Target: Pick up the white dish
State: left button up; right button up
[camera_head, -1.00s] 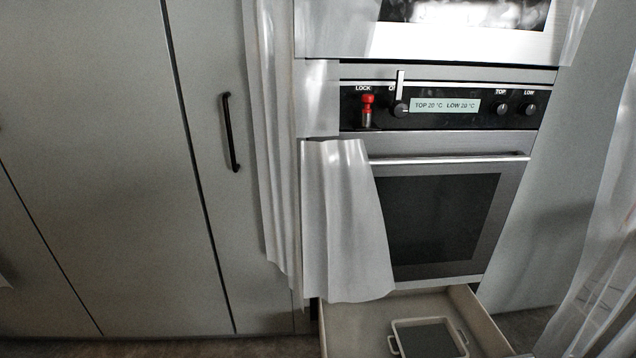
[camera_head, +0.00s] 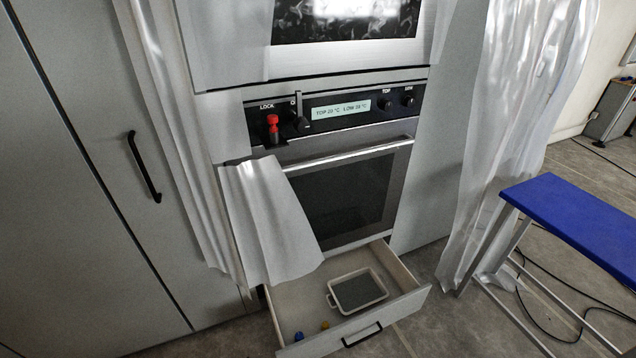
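The white dish (camera_head: 383,293) is a shallow rectangular tray with small side handles and a dark inner floor. It lies in the right part of the open drawer (camera_head: 290,300) below the oven. No gripper is in the head view, so I cannot see whether either one is open or shut.
A blue-topped bench (camera_head: 580,222) and a white curtain (camera_head: 510,120) stand at the right.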

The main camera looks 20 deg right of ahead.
aim_at(356, 290)
jog(key=i+j+z, duration=0.1)
jog(key=z, duration=0.35)
jog(key=i+j+z, duration=0.1)
jog(key=z, duration=0.3)
jog(key=j+z, duration=0.15)
jog(key=z, duration=0.3)
jog(key=j+u, duration=0.1)
